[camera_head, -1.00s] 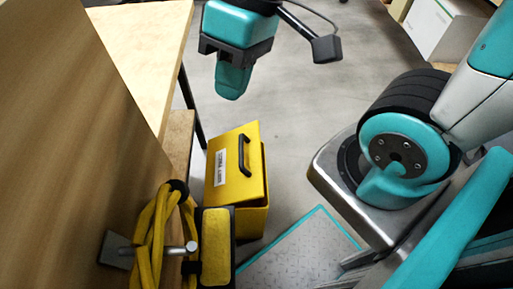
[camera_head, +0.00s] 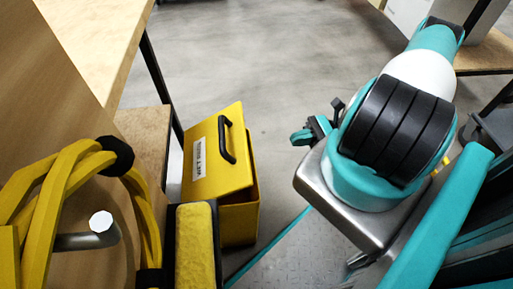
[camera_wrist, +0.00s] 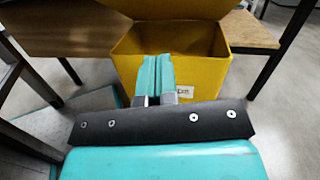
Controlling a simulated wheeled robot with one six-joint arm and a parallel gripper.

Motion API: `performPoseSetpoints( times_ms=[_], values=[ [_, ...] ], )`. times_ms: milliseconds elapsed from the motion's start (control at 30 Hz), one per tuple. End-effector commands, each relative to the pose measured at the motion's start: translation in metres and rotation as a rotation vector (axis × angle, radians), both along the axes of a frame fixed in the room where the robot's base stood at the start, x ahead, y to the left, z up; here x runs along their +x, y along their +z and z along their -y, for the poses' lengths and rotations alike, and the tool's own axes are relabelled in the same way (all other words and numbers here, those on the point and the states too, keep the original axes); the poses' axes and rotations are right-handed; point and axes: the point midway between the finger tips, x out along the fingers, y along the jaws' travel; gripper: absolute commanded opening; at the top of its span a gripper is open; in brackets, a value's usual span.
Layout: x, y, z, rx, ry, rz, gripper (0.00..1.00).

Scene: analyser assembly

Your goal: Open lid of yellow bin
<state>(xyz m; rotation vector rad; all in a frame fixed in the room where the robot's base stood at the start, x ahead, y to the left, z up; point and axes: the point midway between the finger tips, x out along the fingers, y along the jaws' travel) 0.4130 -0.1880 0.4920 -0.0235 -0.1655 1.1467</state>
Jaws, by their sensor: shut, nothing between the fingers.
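The yellow bin (camera_head: 239,218) stands on the floor beside the wooden panel in the head view. Its lid (camera_head: 208,172), with a black handle (camera_head: 227,140) and a white label, is raised and tilted up off the body. In the wrist view the bin (camera_wrist: 205,72) is seen from the front with its inside partly visible, and the lid (camera_wrist: 180,8) stands up behind the opening. My gripper (camera_wrist: 157,60) is shut and empty. Its teal fingers overlap the bin's front and opening in that view; I cannot tell whether they touch it.
A yellow hose (camera_head: 60,185) hangs on a metal peg (camera_head: 90,230) at the left, close to the head camera. A wooden table (camera_head: 95,40) and its dark leg stand behind the bin. Grey floor (camera_head: 260,50) is clear beyond the bin.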

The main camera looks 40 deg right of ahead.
Motion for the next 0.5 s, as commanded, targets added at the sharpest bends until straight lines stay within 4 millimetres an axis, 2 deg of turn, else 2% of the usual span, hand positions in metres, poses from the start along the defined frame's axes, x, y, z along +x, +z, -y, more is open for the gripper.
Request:
performPoseSetpoints(
  times_ms=[33,200,367,500],
  values=[
    [-0.006,-0.015,-0.002,0.058,-0.054,-0.008,0.0],
    [-0.013,-0.03,-0.006,0.162,-0.145,-0.02,0.0],
    [-0.009,-0.028,-0.015,0.181,-0.158,-0.021,0.0],
    [0.003,-0.022,-0.035,0.181,-0.153,-0.023,0.0]
  ],
)
